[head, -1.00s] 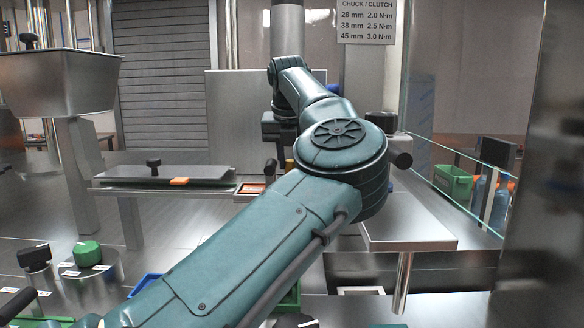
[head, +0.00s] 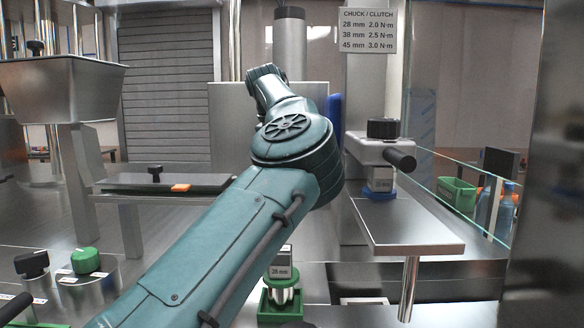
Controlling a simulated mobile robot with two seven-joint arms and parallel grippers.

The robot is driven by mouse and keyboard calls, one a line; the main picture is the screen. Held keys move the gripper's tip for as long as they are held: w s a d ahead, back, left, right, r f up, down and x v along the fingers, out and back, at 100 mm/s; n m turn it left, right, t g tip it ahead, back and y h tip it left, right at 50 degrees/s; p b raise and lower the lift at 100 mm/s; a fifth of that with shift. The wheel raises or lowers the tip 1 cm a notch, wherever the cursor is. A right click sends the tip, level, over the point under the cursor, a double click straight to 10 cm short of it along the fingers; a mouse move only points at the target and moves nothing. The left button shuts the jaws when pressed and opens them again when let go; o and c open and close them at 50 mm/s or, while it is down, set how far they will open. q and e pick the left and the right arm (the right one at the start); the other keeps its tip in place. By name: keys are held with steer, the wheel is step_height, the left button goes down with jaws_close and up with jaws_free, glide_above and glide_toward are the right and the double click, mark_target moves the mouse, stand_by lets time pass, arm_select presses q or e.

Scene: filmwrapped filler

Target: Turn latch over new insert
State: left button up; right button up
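My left arm (head: 240,220) comes in from the lower left and crosses the middle of the view. Its far end bends away behind its elbow, and the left gripper is hidden. My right gripper is out of view. An insert labelled 28 mm (head: 280,268) stands upright in a green holder (head: 282,305), partly behind my arm. At the right, a grey chuck head (head: 372,150) carries a black knob and a black side handle (head: 400,158). A small block with a blue band and a label (head: 380,181) sits under the head. I cannot tell which part is the latch.
A steel shelf (head: 415,236) juts out below the chuck head. A glass panel (head: 460,195) and a green bin (head: 457,194) lie to the right. A steel hopper (head: 62,88), a plate with an orange tab (head: 181,188), and green (head: 85,260) and black (head: 32,264) knobs are at the left.

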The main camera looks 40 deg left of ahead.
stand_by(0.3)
arm_select(q)
steer(key=o, duration=1)
steer(key=p+v, duration=0.1)
steer(key=v, duration=1.2)
steer(key=shift+p, duration=0.4)
